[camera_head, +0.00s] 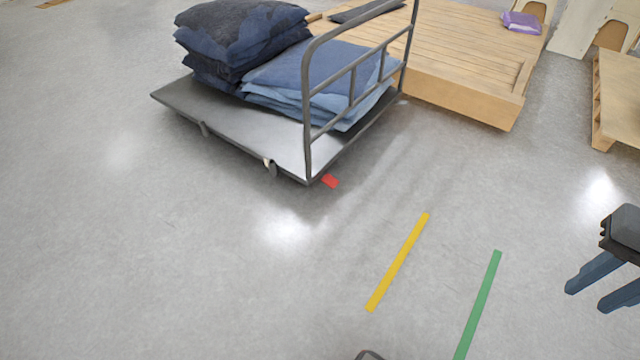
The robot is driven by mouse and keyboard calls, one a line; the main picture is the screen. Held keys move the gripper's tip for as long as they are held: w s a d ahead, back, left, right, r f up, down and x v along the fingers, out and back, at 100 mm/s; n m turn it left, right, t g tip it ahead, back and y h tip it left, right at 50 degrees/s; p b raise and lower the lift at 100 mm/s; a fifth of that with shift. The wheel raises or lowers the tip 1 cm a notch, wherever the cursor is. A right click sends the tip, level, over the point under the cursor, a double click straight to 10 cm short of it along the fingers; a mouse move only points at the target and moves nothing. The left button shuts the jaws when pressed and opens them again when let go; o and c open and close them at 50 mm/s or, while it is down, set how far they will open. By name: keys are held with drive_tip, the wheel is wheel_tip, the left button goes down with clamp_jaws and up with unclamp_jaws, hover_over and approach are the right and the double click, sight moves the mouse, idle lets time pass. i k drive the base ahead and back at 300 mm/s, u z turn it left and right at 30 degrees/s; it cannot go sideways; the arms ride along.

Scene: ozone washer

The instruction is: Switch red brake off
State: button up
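The red brake (330,181) is a small red pedal low at the near corner of a grey platform cart (235,128), just outside the foot of its handle frame. Its exact tilt is too small to tell. The cart carries stacks of folded dark and lighter blue cloth (240,40). My gripper (592,289) is at the right edge of the picture, well to the right of and nearer than the brake. Its two blue-grey fingers are apart with nothing between them.
A low wooden platform (470,85) stands behind the cart, with a purple packet (521,22) on it. A wooden pallet (618,95) is at the right edge. Yellow (398,262) and green (478,305) tape strips mark the floor. The floor between gripper and cart is clear.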

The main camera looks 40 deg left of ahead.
sight(328, 179)
drive_tip(key=u, duration=0.75)
drive_tip(key=i, duration=0.65)
drive_tip(key=u, duration=0.2)
drive_tip(key=k, duration=1.3)
drive_tip(key=u, duration=0.05)
drive_tip(key=i, duration=0.55)
drive_tip(key=u, duration=0.8)
drive_tip(key=i, duration=1.2)
drive_tip(key=z, duration=0.55)
